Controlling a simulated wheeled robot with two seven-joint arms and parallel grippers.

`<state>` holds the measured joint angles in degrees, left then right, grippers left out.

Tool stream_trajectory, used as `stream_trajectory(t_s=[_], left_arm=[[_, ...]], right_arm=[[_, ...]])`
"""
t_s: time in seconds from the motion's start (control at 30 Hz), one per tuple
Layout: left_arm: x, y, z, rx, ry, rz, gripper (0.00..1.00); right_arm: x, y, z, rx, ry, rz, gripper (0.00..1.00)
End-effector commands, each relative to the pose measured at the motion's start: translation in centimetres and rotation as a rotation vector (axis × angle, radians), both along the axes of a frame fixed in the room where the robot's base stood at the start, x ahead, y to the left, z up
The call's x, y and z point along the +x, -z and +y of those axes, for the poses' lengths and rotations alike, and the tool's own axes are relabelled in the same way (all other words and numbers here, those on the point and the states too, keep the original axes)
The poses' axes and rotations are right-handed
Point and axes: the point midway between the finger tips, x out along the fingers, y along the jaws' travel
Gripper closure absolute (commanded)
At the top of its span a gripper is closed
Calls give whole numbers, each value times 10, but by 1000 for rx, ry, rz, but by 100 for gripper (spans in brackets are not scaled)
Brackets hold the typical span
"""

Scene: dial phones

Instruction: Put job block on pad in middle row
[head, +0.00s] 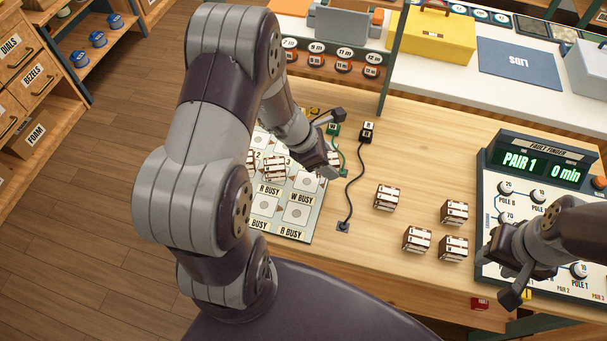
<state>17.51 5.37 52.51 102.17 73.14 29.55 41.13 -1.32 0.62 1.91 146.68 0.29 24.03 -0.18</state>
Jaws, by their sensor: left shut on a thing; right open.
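My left gripper (328,168) is shut at the right edge of a board of labelled pads (307,228). A brown-and-white job block (335,158) shows partly at its fingers and seems to be what it holds; the fingers hide much of the contact. Another job block (275,168) sits on the board at its upper left. Lower pads, with labels such as R BUSY and W BUSY, look empty. My arm covers the board's left part. Several more job blocks (387,197) stand on the bare table to the right. My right gripper (508,277) is open over the fault finder's front left.
The fault finder (537,172) reads PAIR 1, 0 min. Black and green cables with plugs marked R (367,131) and W (333,130) lie beside the board. A yellow box (438,36) and a blue mat (518,62) are at the back. Table between cable and blocks is clear.

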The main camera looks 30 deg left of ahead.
Motion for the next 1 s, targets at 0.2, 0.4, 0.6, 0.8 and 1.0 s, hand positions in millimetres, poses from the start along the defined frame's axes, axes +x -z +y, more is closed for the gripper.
stream_trajectory(t_s=[0.2, 0.4, 0.6, 0.8, 1.0], left_arm=[[-13, 24, 39, -1, 0, 1, 80], [-15, 56, 42, 0, 2, 2, 80], [-14, 67, 42, 1, 3, -1, 80], [-14, 69, 42, 0, 3, -1, 80], [-15, 70, 42, 0, 3, -1, 24]], right_arm=[[0, -2, 0, 0, 0, 0, 57], [0, 2, 0, 0, 0, 0, 57], [0, 2, 0, 0, 0, 0, 57], [0, 5, 0, 0, 0, 0, 57], [0, 6, 0, 0, 0, 0, 57]])
